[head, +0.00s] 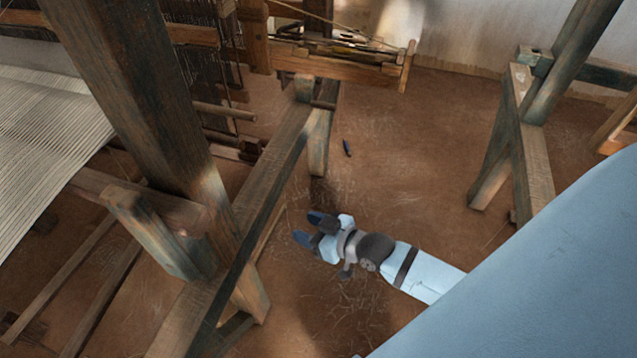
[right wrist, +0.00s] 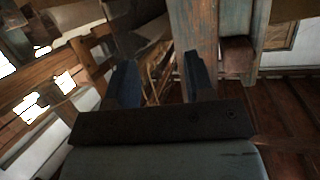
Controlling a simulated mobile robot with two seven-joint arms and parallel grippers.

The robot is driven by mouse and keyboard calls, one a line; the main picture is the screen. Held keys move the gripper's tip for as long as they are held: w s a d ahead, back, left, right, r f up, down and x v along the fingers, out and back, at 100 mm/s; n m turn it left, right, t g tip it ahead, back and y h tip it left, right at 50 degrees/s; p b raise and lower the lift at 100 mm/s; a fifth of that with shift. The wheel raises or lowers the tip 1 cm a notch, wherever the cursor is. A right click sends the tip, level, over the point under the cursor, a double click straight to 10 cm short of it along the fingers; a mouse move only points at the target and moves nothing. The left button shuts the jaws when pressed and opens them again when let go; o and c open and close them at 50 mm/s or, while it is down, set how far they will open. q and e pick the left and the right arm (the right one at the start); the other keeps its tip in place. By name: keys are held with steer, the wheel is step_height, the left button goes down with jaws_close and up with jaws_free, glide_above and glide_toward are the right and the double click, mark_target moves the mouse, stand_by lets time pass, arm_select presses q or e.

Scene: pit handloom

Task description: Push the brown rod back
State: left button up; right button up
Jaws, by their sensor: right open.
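A brown rod (head: 224,111) sticks out sideways from the loom, low beside the hanging cords, in the head view. I cannot tell for certain that it is the task's rod, as other brown bars lie close by. My right gripper (head: 305,227) is open and empty over the floor, pointing left towards the loom's slanting rail. It is apart from the rod, below and right of it in the picture. In the right wrist view its two dark blue fingers (right wrist: 158,80) stand apart with nothing between them. My left gripper is not in view.
A thick loom post (head: 140,90) and a long wooden rail (head: 275,165) stand between my right gripper and the pale warp threads (head: 40,135). Another wooden frame (head: 533,165) stands at right. Bare brown floor (head: 410,150) lies between.

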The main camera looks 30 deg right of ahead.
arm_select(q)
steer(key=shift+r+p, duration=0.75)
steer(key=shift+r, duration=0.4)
arm_select(e)
steer(key=shift+h, duration=0.6)
steer(key=shift+s+a+f, duration=0.1)
steer(key=shift+s+f, duration=0.15)
steer(key=shift+s, duration=0.5)
steer(key=shift+s+a+f, duration=0.1)
steer(key=shift+s+f, duration=0.15)
steer(key=shift+s, duration=0.5)
steer(key=shift+s+a+f, duration=0.1)
steer(key=shift+s+f, duration=0.15)
steer(key=shift+s, duration=0.5)
steer(key=shift+w, duration=0.1)
